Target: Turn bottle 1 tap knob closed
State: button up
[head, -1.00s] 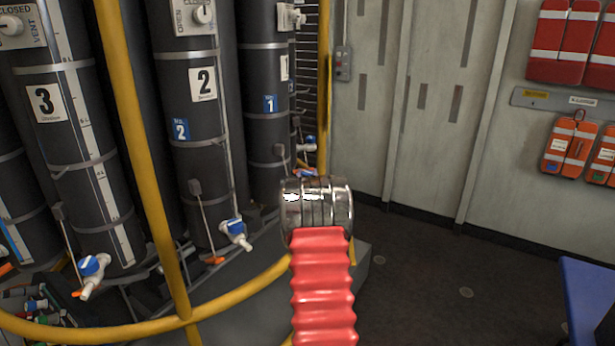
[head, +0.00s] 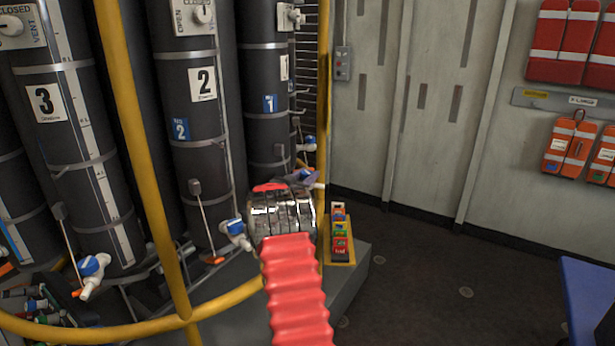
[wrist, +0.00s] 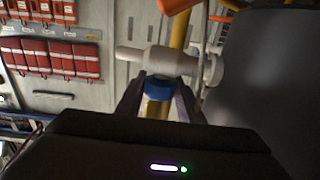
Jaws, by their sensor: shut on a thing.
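Bottle 1 (head: 268,110) is a tall dark cylinder with a blue label, behind the yellow rail in the head view. In the wrist view a white tap body (wrist: 165,61) lies across the upper middle, with a blue knob (wrist: 159,86) below it. My gripper (wrist: 160,92) has a finger on each side of the blue knob and is shut on it. In the head view my gripper (head: 304,181) is small and partly hidden by my own wrist, in front of the foot of bottle 1. The knob's turn angle is hard to tell.
Bottle 2 (head: 205,135) and bottle 3 (head: 75,150) stand to the left, each with a blue and white tap. A yellow rail (head: 150,190) crosses in front. A yellow tray (head: 341,262) of coloured items sits on the grey plinth. The floor to the right is mostly clear.

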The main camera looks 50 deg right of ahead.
aim_at(306, 172)
jog(key=shift+w+a+m+g, duration=0.1)
jog(key=shift+m+g, duration=0.6)
jog(key=shift+g, duration=0.4)
jog(key=o, duration=1.1)
jog(key=shift+c, duration=0.2)
jog(key=shift+r, duration=0.1)
notch_tip(306, 172, up, 10)
jog(key=shift+f, duration=0.15)
